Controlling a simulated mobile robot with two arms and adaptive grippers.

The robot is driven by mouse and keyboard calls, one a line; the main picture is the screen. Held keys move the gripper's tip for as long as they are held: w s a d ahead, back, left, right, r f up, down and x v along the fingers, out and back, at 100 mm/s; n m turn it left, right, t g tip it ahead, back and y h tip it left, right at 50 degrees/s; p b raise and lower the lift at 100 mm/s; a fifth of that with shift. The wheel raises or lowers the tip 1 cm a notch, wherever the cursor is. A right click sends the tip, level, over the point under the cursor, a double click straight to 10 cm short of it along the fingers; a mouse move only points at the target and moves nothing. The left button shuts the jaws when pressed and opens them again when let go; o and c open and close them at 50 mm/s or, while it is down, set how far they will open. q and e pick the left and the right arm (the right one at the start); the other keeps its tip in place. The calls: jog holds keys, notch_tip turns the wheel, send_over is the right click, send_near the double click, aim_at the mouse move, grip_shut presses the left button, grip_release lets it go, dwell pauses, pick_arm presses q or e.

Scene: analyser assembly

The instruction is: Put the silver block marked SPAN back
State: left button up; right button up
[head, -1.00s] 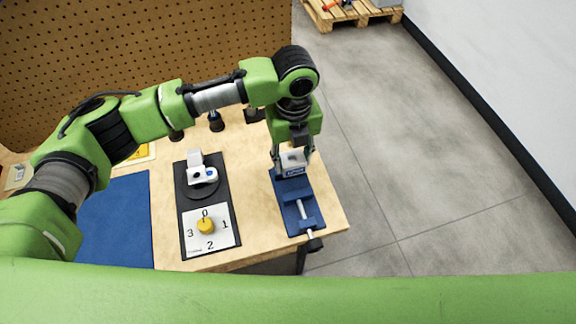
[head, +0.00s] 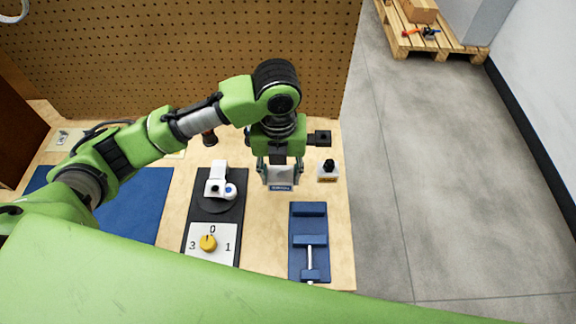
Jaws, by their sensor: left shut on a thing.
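My left gripper (head: 281,170) is shut on a silver-white block (head: 281,178) with a blue label on its front edge. The label's lettering is too small to read surely. The fingers hide the block's sides and part of its top. The gripper holds it behind the blue vise (head: 308,225), a little to its left; whether it touches the bench I cannot tell. The vise's jaws are empty. A second pale block (head: 327,173) with a black knob and a yellow label stands just right of the gripper. My right gripper is out of view.
Left of the vise is a black plate with a white swivel part (head: 217,180) and a yellow dial knob (head: 208,243) on a numbered card. A blue mat (head: 130,215) lies further left. A pegboard (head: 200,50) stands behind. The bench's right edge is close to the vise.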

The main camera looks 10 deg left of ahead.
pick_arm(q)
jog(key=w+f, duration=0.4)
jog(key=w, duration=0.1)
jog(key=w+f, duration=0.2)
jog(key=w, duration=0.1)
jog(key=shift+a+f+p, duration=0.15)
jog(key=shift+f+p, duration=0.2)
jog(key=shift+w+f, duration=0.25)
jog(key=shift+f, duration=0.05)
notch_tip(320, 180, down, 3)
jog(key=shift+w+f, duration=0.1)
jog(key=shift+w, duration=0.05)
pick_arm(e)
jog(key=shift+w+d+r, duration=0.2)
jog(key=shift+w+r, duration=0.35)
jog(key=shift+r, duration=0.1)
pick_arm(q)
jog(key=shift+f, duration=0.15)
jog(key=o, duration=1.3)
jog(key=shift+f, duration=0.1)
